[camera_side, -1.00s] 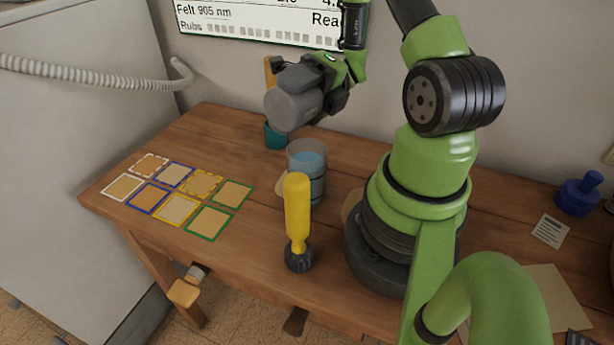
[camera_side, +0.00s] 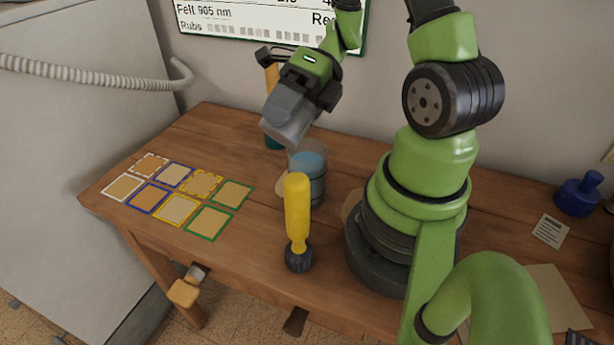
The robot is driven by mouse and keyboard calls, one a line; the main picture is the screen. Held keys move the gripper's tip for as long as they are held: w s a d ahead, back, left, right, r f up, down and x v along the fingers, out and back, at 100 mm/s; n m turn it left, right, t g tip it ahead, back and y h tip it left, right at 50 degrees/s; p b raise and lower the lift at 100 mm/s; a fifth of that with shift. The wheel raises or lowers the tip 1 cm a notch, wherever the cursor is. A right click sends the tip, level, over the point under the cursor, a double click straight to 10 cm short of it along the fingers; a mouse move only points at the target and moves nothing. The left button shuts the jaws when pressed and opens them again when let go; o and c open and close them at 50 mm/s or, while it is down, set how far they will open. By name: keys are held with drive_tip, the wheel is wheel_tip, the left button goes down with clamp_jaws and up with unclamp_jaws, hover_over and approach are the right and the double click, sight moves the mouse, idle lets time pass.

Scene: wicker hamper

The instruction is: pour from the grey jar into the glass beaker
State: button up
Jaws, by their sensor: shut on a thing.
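The grey jar (camera_side: 290,115) is held in the air by my gripper (camera_side: 312,85), which is shut on it. The jar is tilted, its lower end pointing down and to the left. In this view it overlaps the upper left rim of the glass beaker (camera_side: 316,183). The beaker stands upright on the wooden table and holds bluish contents. I cannot see into the jar's mouth, and no stream between jar and beaker shows.
A yellow-handled tool (camera_side: 297,215) stands in front of the beaker. A teal cup (camera_side: 274,138) is behind it, partly hidden. Several coloured square outlines (camera_side: 177,208) lie on the table's left. A blue bottle (camera_side: 578,196) stands far right.

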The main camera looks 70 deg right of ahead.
drive_tip(key=shift+f+h, duration=0.2)
drive_tip(key=shift+h, duration=0.3)
drive_tip(key=o, duration=0.3)
drive_tip(key=c, duration=0.3)
drive_tip(key=shift+r, duration=3.55)
drive_tip(key=shift+g+h, duration=0.3)
drive_tip(key=shift+g+h, duration=0.6)
drive_tip(key=shift+h, duration=2.5)
drive_tip(key=shift+g+h, duration=0.7)
drive_tip(key=shift+h, duration=1.2)
